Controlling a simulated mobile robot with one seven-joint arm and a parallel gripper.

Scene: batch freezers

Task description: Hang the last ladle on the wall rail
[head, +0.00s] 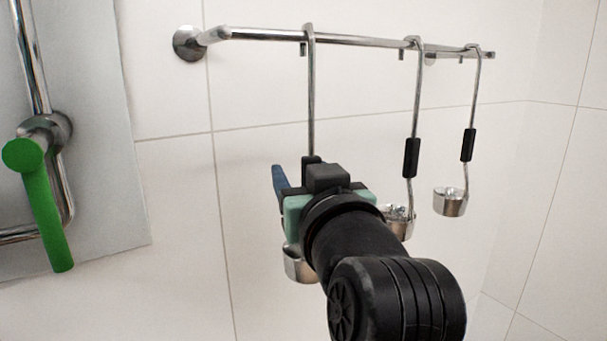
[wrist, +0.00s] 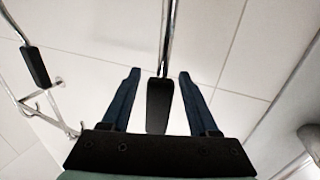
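Three steel ladles with black grips hang by hooked tops from the wall rail (head: 350,39) in the head view. The left ladle (head: 310,100) is behind my gripper (head: 297,188), which hides much of its lower handle; part of its bowl shows below. The middle ladle (head: 412,155) has its bowl partly hidden by my arm. The right ladle (head: 468,145) is clear of my arm. In the wrist view my gripper (wrist: 157,74) is open, its blue fingers on either side of a black ladle grip (wrist: 160,105), with a visible gap on both sides.
A green lever (head: 45,205) on steel pipework stands at the left, before a grey panel (head: 95,120). White tiled wall (head: 180,180) fills the back, with a corner at the right. Another black grip (wrist: 35,66) shows at the wrist view's left.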

